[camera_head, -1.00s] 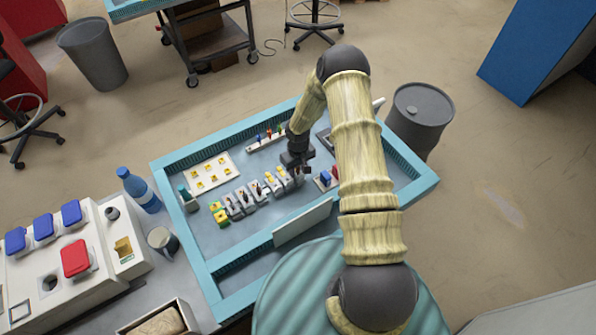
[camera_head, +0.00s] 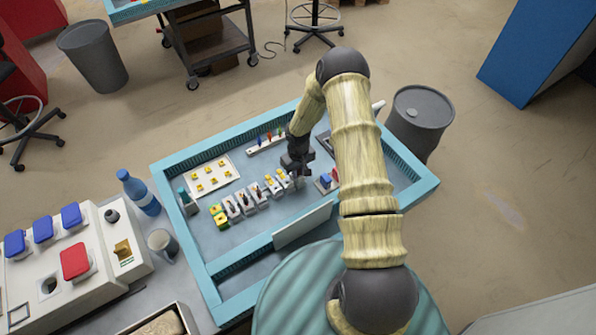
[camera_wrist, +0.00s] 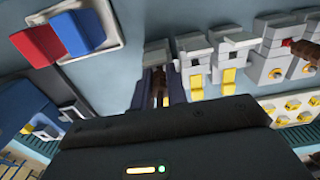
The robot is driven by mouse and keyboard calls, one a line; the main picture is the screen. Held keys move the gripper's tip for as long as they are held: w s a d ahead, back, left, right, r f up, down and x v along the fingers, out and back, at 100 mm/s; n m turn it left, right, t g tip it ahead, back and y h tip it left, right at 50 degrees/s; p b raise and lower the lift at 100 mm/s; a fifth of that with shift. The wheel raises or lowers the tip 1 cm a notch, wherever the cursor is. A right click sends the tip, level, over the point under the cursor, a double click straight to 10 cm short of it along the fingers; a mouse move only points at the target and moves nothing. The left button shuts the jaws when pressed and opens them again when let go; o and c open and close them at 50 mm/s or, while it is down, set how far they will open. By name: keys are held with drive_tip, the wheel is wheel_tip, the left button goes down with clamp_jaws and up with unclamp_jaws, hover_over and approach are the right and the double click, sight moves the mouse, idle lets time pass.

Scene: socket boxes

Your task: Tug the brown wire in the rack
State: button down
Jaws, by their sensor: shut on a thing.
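The rack is a row of white terminal blocks (camera_head: 245,200) on the blue-framed table, with yellow parts and wires along it. In the wrist view, more of these white blocks (camera_wrist: 228,58) with yellow fronts stand right of the fingers. My gripper (camera_head: 297,172) is at the right end of the row.
A white plate with red and blue blocks (camera_wrist: 50,40) lies left of the fingers in the wrist view. A white panel with yellow pieces (camera_head: 210,176) lies at the table's left. A pale upright board (camera_head: 302,225) stands near the front edge.

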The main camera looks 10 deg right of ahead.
drive_tip(key=shift+b, duration=0.3)
idle(0.6)
drive_tip(key=c, duration=1.3)
unclamp_jaws()
drive_tip(key=shift+f, duration=0.1)
drive_tip(key=shift+d, duration=0.1)
drive_tip(key=o, duration=0.4)
drive_tip(key=shift+s, duration=0.1)
drive_tip(key=shift+r+p, duration=2.15)
drive_tip(key=shift+r, duration=1.6)
